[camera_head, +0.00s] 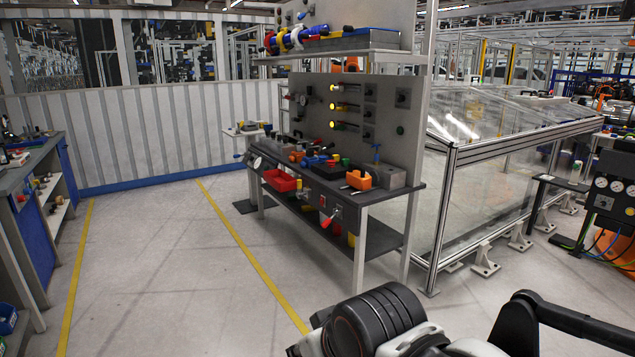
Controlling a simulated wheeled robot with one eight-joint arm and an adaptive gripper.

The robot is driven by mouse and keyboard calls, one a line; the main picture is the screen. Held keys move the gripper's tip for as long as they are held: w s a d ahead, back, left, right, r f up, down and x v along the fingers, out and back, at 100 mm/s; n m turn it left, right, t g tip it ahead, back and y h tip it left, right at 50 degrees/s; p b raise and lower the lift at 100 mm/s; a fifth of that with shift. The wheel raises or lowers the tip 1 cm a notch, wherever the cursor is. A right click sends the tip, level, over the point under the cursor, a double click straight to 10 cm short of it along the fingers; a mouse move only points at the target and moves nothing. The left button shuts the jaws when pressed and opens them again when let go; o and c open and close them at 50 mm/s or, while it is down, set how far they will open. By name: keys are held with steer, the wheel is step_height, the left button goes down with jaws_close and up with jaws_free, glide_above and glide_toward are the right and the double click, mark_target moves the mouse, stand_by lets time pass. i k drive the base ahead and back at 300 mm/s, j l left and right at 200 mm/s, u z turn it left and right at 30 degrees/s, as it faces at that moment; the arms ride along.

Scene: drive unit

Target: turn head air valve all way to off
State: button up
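No part is clearly marked as the head air valve, so I cannot tell which one it is. A small red-handled fitting (334,214) sits on the front edge of the workbench (385,197). White and black links of my arm show at the bottom. My gripper's fingers cannot be seen.
The workbench carries red bins (279,180), an orange block (359,180) and a grey back panel (385,95). A clear-walled enclosure (485,180) stands to its right. A side bench (30,165) is at left. The floor (165,270) between the benches is open, with yellow lines.

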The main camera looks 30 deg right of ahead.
mark_target(299, 193)
steer(key=i+l+z, duration=0.2)
steer(key=i+l, duration=0.55)
steer(key=i+l+z, duration=0.15)
steer(key=i+l, duration=0.45)
steer(key=i, duration=0.25)
steer(key=i+l+u, duration=0.5)
steer(key=i+l, duration=1.15)
